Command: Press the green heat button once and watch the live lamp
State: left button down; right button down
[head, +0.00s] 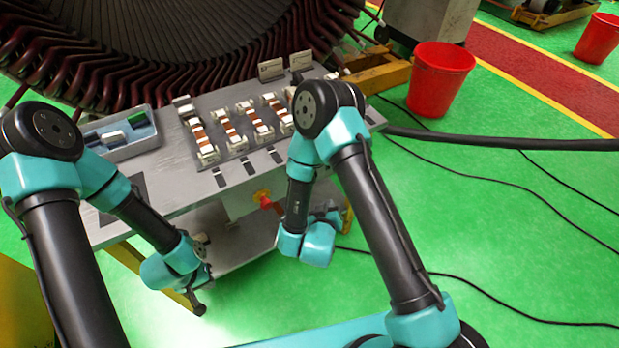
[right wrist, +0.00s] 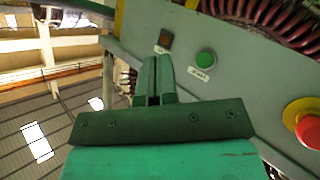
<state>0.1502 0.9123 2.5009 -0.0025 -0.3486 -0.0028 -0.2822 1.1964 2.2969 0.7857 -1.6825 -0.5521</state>
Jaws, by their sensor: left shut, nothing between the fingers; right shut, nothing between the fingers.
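The round green heat button (right wrist: 206,58) sits on a grey panel in the right wrist view, with a small white label below it. A square dark orange-brown lamp (right wrist: 165,38) is up and left of it and looks unlit; its label is too small to read. My right gripper (right wrist: 153,72) is shut and empty. Its fingertips overlap the panel in the picture, below the lamp and left of the button; I cannot tell if they touch the panel. My left gripper (head: 199,305) is shut and empty, low in front of the bench's left part.
A red mushroom button (right wrist: 306,125) on a yellow collar sits on the panel; it also shows in the head view (head: 266,202). The bench (head: 180,180) carries copper-wrapped parts and a grey tray (head: 150,140). A large stator (head: 150,40) stands behind. Black cables cross the floor.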

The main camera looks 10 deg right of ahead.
jog(key=shift+w, duration=0.15)
jog(key=w+a, duration=0.2)
jog(key=w, duration=0.6)
jog(key=shift+a, duration=0.35)
jog(key=shift+w, duration=0.1)
dwell(1.8)
jog(key=shift+w+a, duration=0.1)
jog(key=shift+w, duration=0.25)
jog(key=shift+w+a, duration=0.15)
jog(key=shift+w, duration=0.2)
dwell(1.2)
jog(key=shift+s, duration=0.1)
jog(key=shift+s+d, duration=0.25)
jog(key=shift+s, duration=0.4)
jog(key=shift+s, duration=0.1)
jog(key=shift+s+d, duration=0.25)
jog(key=shift+s, duration=0.5)
jog(key=shift+s+d, duration=0.3)
jog(key=shift+s, duration=0.5)
jog(key=shift+s+d, duration=0.25)
jog(key=shift+s, duration=0.5)
